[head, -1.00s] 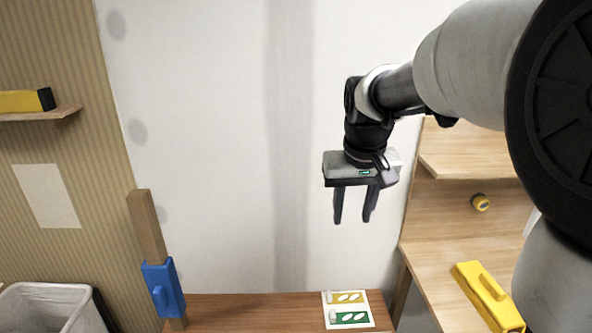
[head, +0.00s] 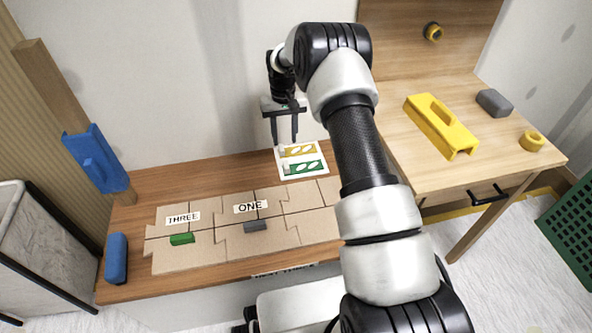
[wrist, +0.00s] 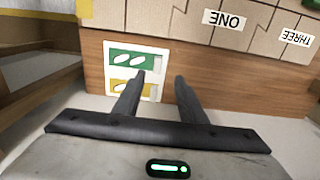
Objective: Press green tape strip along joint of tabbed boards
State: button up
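My gripper (head: 284,141) is open and empty, above the back of the wooden bench, near a white card (head: 302,177) with a yellow strip and a green strip (head: 303,169) pictured or lying on it. The gripper (wrist: 163,84) and the green strip (wrist: 130,61) also show in the wrist view. Tabbed cardboard boards (head: 197,258) lie joined on the bench, with labels THREE (head: 183,218) and ONE (head: 250,207). A green block (head: 181,239) lies beneath the THREE label and a grey block (head: 255,227) beneath ONE. My arm hides the boards' right end.
A blue block (head: 116,257) lies at the bench's left end. A blue tool (head: 95,160) is on an upright wooden post. On the right table are a yellow handled tool (head: 441,127), a grey block (head: 494,102) and a yellow roll (head: 531,141). A bin (head: 40,250) stands left.

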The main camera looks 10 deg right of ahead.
jog(key=b, duration=0.2)
send_over(287, 167)
jog(key=f, duration=0.8)
jog(key=shift+s+a+f, duration=0.2)
jog(key=shift+f, duration=0.2)
jog(key=shift+w+d+f+b, duration=0.1)
jog(key=shift+f+b, duration=0.35)
jog(key=shift+f, duration=0.9)
jog(key=shift+w+d+f+b, duration=0.1)
jog(key=shift+f+b, duration=0.3)
jog(key=shift+f, duration=0.9)
grip_shut()
